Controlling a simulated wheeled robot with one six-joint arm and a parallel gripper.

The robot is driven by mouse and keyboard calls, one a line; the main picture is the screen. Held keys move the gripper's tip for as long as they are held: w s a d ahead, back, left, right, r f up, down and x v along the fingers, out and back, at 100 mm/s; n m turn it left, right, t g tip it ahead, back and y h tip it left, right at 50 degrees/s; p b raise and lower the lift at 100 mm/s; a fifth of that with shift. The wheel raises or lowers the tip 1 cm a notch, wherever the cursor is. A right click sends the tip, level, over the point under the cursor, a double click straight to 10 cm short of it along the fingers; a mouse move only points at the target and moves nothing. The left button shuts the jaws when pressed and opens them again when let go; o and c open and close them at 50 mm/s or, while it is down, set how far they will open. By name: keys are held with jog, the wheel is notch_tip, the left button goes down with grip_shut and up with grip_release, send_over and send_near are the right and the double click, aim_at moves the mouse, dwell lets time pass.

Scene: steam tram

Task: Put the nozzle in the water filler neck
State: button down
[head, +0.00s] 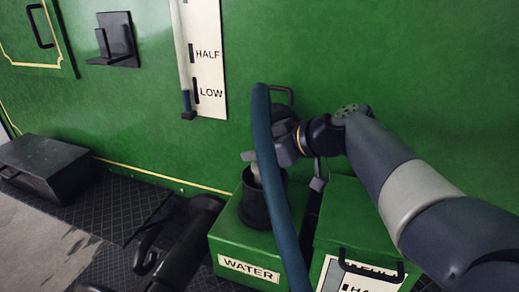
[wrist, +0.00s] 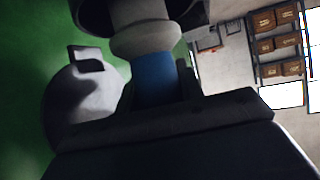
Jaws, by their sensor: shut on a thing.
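The green water box (head: 228,240) with a "WATER" label stands against the green wall. Its black filler neck (head: 254,208) rises from the top. My gripper (head: 255,157) is over the neck, partly hidden by the blue hose (head: 266,130). It is shut on the nozzle, whose pale metal part (head: 257,176) points down at the neck's mouth. In the wrist view the nozzle's blue grip (wrist: 153,72) is between my jaws, and its grey collar (wrist: 145,40) meets the dark neck rim (wrist: 105,14). How deep the tip sits is hidden.
A grey round disc with a tab, like an open lid (wrist: 80,115), is close beside my gripper. A second green box (head: 345,220) stands right of the water box. Black levers (head: 185,235) stand at left, and a black step box (head: 50,165) lies farther left.

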jog(key=c, duration=1.2)
grip_release()
jog(key=o, duration=0.3)
jog(key=shift+f, duration=0.1)
jog(key=shift+o, duration=0.2)
jog(key=b+v, duration=0.1)
jog(key=v, duration=1)
jog(key=shift+a, duration=0.15)
